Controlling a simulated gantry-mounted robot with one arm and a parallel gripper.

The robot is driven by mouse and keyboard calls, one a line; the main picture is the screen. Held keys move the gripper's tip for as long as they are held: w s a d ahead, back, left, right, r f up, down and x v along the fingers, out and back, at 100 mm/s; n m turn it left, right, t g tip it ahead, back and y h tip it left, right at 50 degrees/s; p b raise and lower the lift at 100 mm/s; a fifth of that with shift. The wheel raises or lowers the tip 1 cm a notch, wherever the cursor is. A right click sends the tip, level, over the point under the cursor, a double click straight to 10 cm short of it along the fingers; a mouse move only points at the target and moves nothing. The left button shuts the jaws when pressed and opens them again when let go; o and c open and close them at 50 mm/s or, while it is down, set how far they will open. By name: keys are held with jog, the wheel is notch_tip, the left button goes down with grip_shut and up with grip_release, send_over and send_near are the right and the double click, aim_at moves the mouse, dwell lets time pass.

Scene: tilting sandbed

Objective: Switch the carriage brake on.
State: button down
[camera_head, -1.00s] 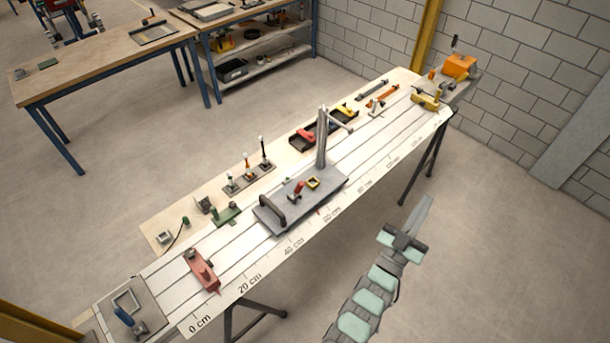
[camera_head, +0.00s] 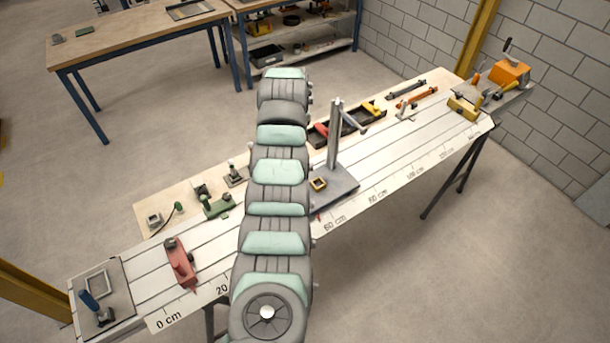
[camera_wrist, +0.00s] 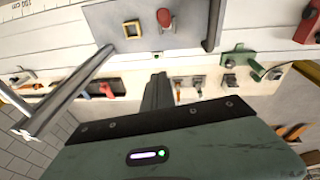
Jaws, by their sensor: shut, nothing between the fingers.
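The grey carriage plate (camera_head: 338,192) sits on the long white rail bed, with an upright grey post (camera_head: 334,135) and a small yellow square frame (camera_head: 318,184). My arm covers its left part in the head view. In the wrist view the carriage plate (camera_wrist: 185,35) is at the top, with the red-knobbed lever (camera_wrist: 164,18) beside the yellow frame (camera_wrist: 132,30) and a dark handle (camera_wrist: 215,20) at its right. My gripper (camera_wrist: 158,77) is shut and empty, its fingertips below the plate's edge in that picture. The head view hides it behind my arm.
The grey post (camera_wrist: 65,90) slants close on the left of the wrist view. A row of small levers (camera_wrist: 190,85) stands near my fingers. A green clamp (camera_head: 216,205) and a red block (camera_head: 180,263) lie left of my arm; an orange box (camera_head: 510,72) stands at the far right end.

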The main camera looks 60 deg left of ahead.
jog(key=shift+n+g+h, duration=0.3)
jog(key=shift+n+h, duration=0.1)
jog(key=shift+h, duration=0.2)
jog(key=d+f+p, duration=0.1)
jog(key=f, duration=0.2)
jog(key=d+f+p, duration=0.1)
jog(key=f+p, duration=0.1)
jog(key=f, duration=0.1)
jog(key=s+d+f+p, duration=0.1)
jog(key=f, duration=0.3)
jog(key=shift+d, duration=0.4)
jog(key=shift+r+p, duration=0.15)
jog(key=shift+p, duration=0.35)
